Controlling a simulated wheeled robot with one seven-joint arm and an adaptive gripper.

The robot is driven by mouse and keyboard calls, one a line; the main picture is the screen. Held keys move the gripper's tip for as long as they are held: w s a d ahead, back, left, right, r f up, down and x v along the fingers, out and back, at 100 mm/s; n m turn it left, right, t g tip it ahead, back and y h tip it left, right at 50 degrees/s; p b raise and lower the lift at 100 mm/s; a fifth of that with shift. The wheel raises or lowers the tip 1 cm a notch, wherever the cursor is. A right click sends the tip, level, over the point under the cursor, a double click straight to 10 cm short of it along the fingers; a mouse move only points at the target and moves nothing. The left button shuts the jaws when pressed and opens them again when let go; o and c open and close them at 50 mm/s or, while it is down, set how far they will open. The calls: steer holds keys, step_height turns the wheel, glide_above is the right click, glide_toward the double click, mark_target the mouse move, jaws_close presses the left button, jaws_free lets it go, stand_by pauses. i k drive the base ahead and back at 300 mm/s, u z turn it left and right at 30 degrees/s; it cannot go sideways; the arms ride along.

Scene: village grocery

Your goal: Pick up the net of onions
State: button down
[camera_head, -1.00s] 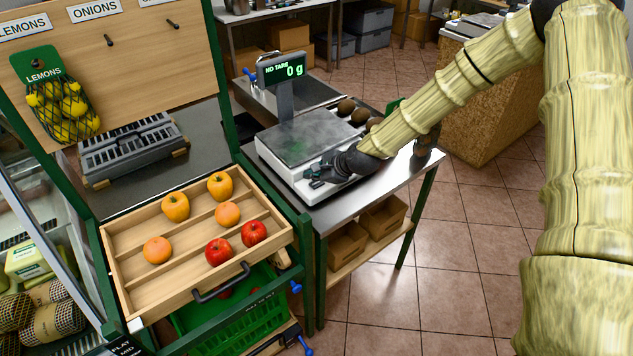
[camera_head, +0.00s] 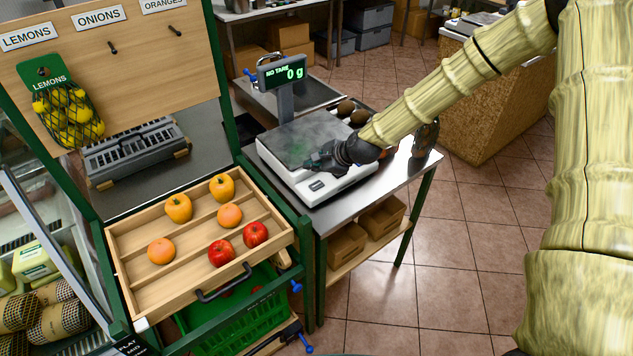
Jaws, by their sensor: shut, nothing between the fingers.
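My gripper (camera_head: 313,163) is shut and empty, low over the front right part of the scale (camera_head: 295,140); I cannot tell whether it touches the scale. No net clearly recognisable as the onions shows. Several brown round items (camera_head: 346,107) lie behind the scale, partly hidden by my arm; I cannot tell whether they are onions or in a net. The ONIONS sign (camera_head: 98,17) has an empty peg (camera_head: 113,47) below it. A net of lemons (camera_head: 68,115) hangs at the left, under a green LEMONS card.
A wooden tray (camera_head: 197,288) holds peppers, orange fruits and red fruits. Brown netted goods (camera_head: 58,322) lie in the glass case at lower left. The scale stands on a metal table (camera_head: 405,170). The tiled floor (camera_head: 460,240) at right is open.

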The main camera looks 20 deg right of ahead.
mark_target(425, 140)
steer(key=z, duration=1.25)
